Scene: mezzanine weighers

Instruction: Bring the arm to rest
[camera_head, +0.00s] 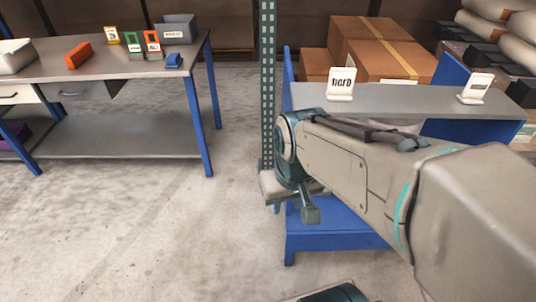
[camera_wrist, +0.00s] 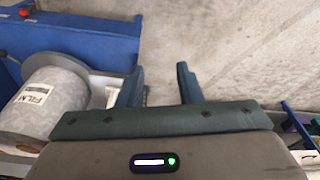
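My arm reaches in from the right of the head view and bends down at its far end. My gripper (camera_head: 309,212) hangs there, pointing down, in front of the blue stand with the grey shelf (camera_head: 390,101). In the wrist view, my gripper (camera_wrist: 162,82) has its two dark fingers apart, with only floor showing between them. It holds nothing that I can see. In the head view, the arm hides part of the stand and whatever is behind it.
A green post (camera_head: 267,80) rises beside the stand. A film roll (camera_wrist: 45,98) lies left of my fingers in the wrist view. Floor (camera_head: 150,220) between bench and stand is clear.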

